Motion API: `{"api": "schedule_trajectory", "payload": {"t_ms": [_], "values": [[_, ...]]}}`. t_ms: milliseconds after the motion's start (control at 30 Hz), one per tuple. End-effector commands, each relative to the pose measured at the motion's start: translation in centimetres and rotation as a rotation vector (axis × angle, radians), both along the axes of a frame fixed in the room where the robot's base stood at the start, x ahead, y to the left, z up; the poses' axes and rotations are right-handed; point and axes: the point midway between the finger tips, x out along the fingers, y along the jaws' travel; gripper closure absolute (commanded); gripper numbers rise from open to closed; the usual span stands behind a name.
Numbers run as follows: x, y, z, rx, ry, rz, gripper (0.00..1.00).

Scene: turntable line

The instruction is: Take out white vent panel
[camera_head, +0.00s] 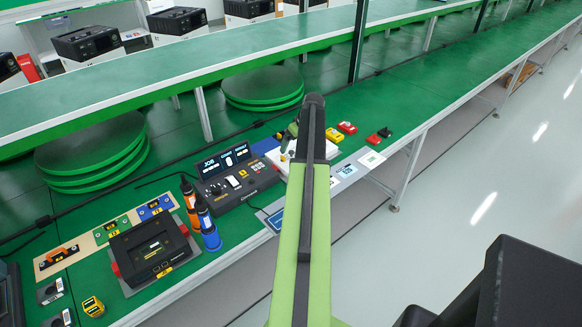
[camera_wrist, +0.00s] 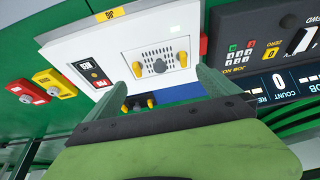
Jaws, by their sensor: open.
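The white vent panel (camera_wrist: 158,48) shows in the wrist view as a pale plate with rows of small holes and a yellow knob near each side. It sits in the face of a white housing (camera_wrist: 80,42), which also shows partly behind my arm in the head view (camera_head: 329,150). My gripper (camera_wrist: 162,80) is open, with its two green fingers apart just in front of the panel's lower edge. No contact with the panel is visible. A dark piece with yellow knobs (camera_wrist: 138,103) shows between the fingers, partly hidden by my gripper.
A black control console (camera_head: 236,178) with a lit display stands left of the housing. Red and yellow blocks (camera_head: 347,128) lie to its right. Blue and orange bottles (camera_head: 208,228) and a black device (camera_head: 152,252) stand farther left. Round green turntables (camera_head: 92,150) lie behind.

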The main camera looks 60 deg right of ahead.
Motion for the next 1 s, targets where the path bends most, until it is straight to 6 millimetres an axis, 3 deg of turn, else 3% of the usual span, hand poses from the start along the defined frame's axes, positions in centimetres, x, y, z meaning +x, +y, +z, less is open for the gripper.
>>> {"api": "schedule_trajectory", "payload": {"t_ms": [233, 500, 767, 1000], "values": [[0.3, -0.1, -1.0, 0.0, 0.0, 0.0, 0.0], [1.6, -0.5, -5.3, 0.0, 0.0, 0.001, 0.0], [1.8, -0.6, -5.2, 0.0, 0.0, 0.0, 0.0], [1.8, -0.6, -5.2, 0.0, 0.0, 0.0, 0.29]]}}
